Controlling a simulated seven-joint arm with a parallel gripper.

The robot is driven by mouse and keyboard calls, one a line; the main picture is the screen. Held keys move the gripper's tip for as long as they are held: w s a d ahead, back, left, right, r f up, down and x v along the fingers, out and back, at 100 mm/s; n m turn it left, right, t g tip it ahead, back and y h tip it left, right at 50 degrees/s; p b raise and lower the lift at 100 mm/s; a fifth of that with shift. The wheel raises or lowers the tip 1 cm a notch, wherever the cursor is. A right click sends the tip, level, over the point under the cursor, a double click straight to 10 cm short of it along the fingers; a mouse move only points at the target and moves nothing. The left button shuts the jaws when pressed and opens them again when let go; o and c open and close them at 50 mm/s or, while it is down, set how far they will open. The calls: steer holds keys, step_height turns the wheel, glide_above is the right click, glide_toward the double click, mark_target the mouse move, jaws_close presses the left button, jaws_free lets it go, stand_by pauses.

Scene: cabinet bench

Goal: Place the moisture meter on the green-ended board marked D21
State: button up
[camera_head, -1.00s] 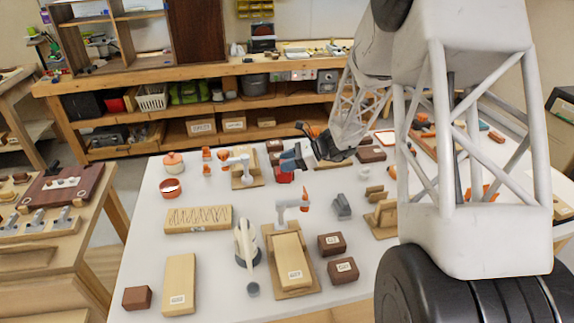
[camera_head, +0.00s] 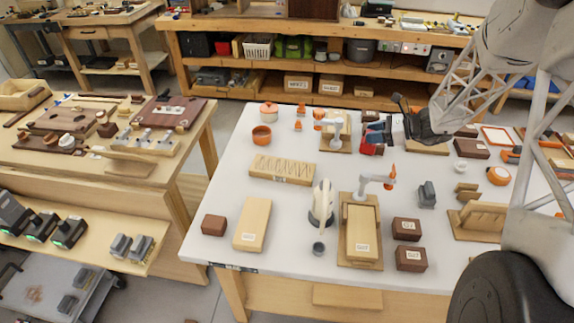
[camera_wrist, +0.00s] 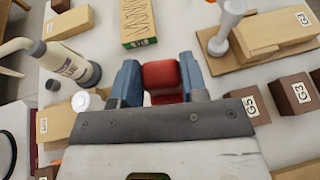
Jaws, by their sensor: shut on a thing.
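My gripper (camera_head: 376,136) is above the far middle of the white table. In the wrist view its blue fingers (camera_wrist: 162,82) are shut on a red block-like thing (camera_wrist: 161,76). That could be the moisture meter, but its face is hidden. A pale board with wavy dark lines (camera_head: 283,168) lies flat to the left of my gripper in the head view. In the wrist view this board (camera_wrist: 138,20) has a green end with a small label, too small to read. Its top looks bare, and the held thing is apart from it.
A white bottle (camera_head: 322,205) and an upright clamp on a board (camera_head: 365,182) stand in front of the gripper. Brown blocks (camera_head: 407,229) stand on the right; the wrist view shows labels G5 and G3. A plain labelled board (camera_head: 252,222) lies front left.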

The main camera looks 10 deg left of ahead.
steer(key=s+a+r+n+g, duration=0.1)
steer(key=s+a, duration=0.1)
steer(key=a, duration=1.1)
steer(key=s+a+r+g, duration=0.1)
steer(key=s+a+r, duration=0.1)
steer(key=a, duration=1.2)
steer(key=shift+a+n, duration=0.15)
steer(key=shift+n, duration=0.25)
step_height(320, 180, down, 6)
steer(key=shift+f, duration=0.15)
steer(key=shift+f, duration=1.8)
steer(key=shift+f, duration=0.1)
steer(key=o, duration=1)
